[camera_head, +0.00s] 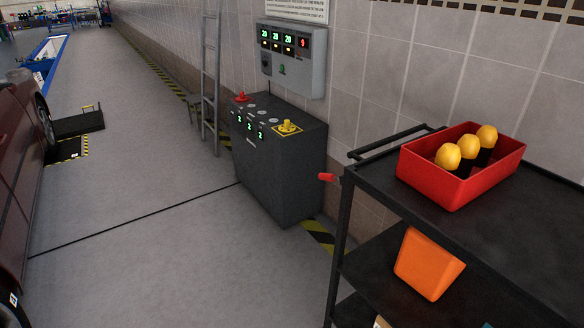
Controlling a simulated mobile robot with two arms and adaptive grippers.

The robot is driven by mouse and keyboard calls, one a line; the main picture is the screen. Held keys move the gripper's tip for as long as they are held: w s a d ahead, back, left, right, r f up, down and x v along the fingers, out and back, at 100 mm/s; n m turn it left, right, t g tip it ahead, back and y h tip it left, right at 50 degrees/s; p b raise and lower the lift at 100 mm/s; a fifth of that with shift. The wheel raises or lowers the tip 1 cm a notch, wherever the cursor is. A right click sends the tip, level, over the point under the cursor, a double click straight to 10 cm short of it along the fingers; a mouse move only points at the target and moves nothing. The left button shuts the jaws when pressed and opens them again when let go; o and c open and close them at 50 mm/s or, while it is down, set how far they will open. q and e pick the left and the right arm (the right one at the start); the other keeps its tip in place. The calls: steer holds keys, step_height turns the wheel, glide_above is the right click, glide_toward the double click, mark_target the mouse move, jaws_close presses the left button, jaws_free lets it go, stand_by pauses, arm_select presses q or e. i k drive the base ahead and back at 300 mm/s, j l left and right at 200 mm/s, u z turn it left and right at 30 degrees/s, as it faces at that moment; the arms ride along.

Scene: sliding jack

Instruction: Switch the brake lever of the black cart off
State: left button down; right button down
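The black cart (372,182) stands at the right, with a top shelf and a lower shelf. A small red grip (327,177) sticks out to the left from its near-left corner post, just below the top shelf. It looks like the brake lever, but its exact setting cannot be told from here. Neither of my grippers can be made out in this view.
A red bin (460,190) with yellow-topped items sits on the cart, and an orange bin (427,264) below. A dark control cabinet (280,160) stands behind it by the wall. A dark red car (15,180) is at the left; floor between is clear.

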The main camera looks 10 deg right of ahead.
mark_target(327, 177)
steer(key=i+j, duration=0.25)
steer(key=i, duration=0.2)
steer(key=i+j+u, duration=0.1)
steer(key=i+j, duration=0.15)
steer(key=i, duration=0.2)
